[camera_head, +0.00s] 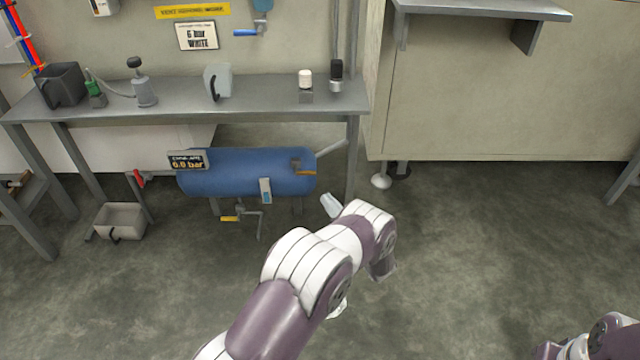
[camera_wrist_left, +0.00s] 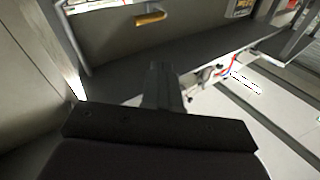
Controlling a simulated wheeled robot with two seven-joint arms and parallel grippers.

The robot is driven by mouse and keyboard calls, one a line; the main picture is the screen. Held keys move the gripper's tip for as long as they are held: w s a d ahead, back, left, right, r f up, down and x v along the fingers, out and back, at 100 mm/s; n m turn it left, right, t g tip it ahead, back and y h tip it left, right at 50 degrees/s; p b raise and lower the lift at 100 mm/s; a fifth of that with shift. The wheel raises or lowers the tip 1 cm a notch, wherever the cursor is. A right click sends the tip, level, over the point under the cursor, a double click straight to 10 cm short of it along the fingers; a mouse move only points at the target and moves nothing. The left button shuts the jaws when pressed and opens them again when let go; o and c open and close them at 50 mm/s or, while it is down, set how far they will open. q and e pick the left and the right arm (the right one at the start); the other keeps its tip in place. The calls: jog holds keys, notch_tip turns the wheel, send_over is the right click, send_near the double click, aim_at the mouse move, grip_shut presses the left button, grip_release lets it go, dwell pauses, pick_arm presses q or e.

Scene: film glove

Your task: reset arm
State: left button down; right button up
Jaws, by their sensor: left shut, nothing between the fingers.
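My left arm (camera_head: 300,285) reaches in from the bottom of the head view, bent at the elbow, over the floor in front of the blue tank. Its gripper is mostly hidden behind the arm in the head view. In the left wrist view my left gripper (camera_wrist_left: 161,70) is shut and empty, its dark fingers together and apart from everything around. Part of my right arm (camera_head: 590,340) shows at the bottom right corner; its gripper is out of view.
A grey bench (camera_head: 270,93) carries a dark bin (camera_head: 62,86), a grey jug (camera_head: 218,80) and small fittings. A blue tank (camera_head: 235,172) is below it, with a grey tub (camera_head: 122,220) on the floor. A wall shelf (camera_head: 480,8) is at upper right. The right floor is clear.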

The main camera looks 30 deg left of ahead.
pick_arm(q)
jog(key=shift+v, duration=0.9)
pick_arm(e)
jog(key=shift+r, duration=0.3)
pick_arm(q)
jog(key=shift+f, duration=0.1)
